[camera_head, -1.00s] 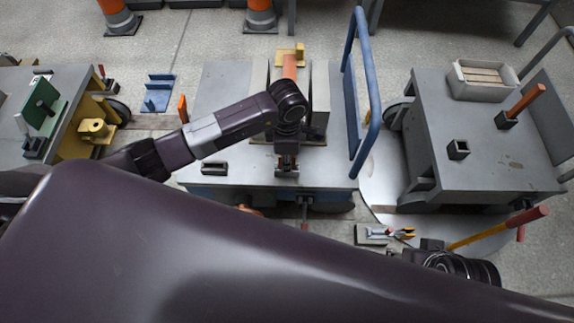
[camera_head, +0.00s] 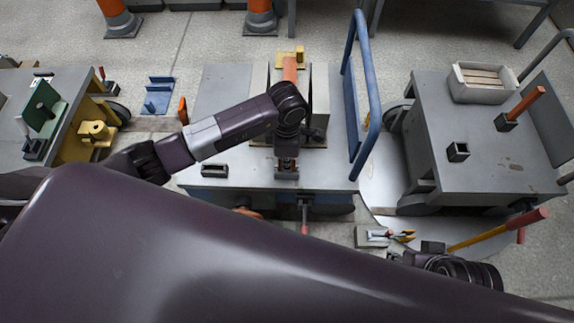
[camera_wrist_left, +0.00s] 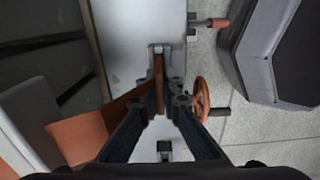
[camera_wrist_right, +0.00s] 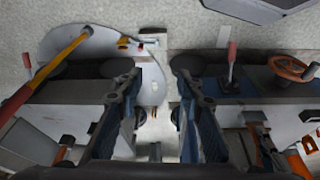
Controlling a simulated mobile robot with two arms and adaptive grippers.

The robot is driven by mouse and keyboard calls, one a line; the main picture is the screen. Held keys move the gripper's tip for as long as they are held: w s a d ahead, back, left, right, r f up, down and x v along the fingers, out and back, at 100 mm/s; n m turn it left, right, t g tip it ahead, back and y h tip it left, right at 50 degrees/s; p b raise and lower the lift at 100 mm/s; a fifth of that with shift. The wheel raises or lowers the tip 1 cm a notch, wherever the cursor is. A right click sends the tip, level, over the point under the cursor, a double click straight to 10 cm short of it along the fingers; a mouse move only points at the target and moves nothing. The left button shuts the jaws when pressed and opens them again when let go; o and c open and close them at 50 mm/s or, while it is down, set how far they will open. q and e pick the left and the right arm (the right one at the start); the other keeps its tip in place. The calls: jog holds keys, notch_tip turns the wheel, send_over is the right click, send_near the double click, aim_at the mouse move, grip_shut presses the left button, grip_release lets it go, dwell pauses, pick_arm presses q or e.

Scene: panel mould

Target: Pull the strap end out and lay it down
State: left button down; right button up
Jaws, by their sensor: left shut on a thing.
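The orange strap (camera_head: 290,70) runs over the grey panel mould (camera_head: 319,90) on the middle cart. In the left wrist view the strap (camera_wrist_left: 82,137) comes in broad from the left, bends, and passes edge-on between my left fingertips. My left gripper (camera_wrist_left: 161,95) is shut on the strap near its end, over the front part of the cart top. In the head view my left gripper (camera_head: 287,166) hides part of the strap. My right gripper (camera_wrist_right: 154,76) is open and empty, away from the strap; in the head view its fingers are hard to make out.
A blue rail (camera_head: 365,90) stands right of the mould. A small dark block (camera_head: 214,170) lies on the cart's front left. An orange handwheel (camera_wrist_left: 201,98) is near my left gripper. The right cart (camera_head: 480,160) holds a white bin (camera_head: 484,88).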

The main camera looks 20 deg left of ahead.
pick_arm(q)
jog(key=shift+r, duration=0.4)
jog(key=shift+r+p, duration=0.55)
jog(key=shift+p, duration=0.1)
jog(key=shift+r, duration=0.15)
jog(key=shift+r+p, duration=0.45)
jog(key=shift+p, duration=0.05)
jog(key=shift+r, duration=0.4)
jog(key=shift+r+p, duration=0.45)
jog(key=shift+p, duration=0.2)
jog(key=shift+r+p, duration=0.3)
jog(key=shift+r, duration=0.1)
jog(key=shift+r+p, duration=0.3)
jog(key=shift+r, duration=0.1)
pick_arm(e)
notch_tip(320, 180, down, 14)
jog(key=g, duration=0.1)
jog(key=shift+w+a+f, duration=0.2)
jog(key=shift+a+f, duration=0.05)
pick_arm(q)
jog(key=shift+r, duration=0.1)
pick_arm(e)
jog(key=shift+w+r, duration=0.15)
jog(key=shift+r, duration=0.05)
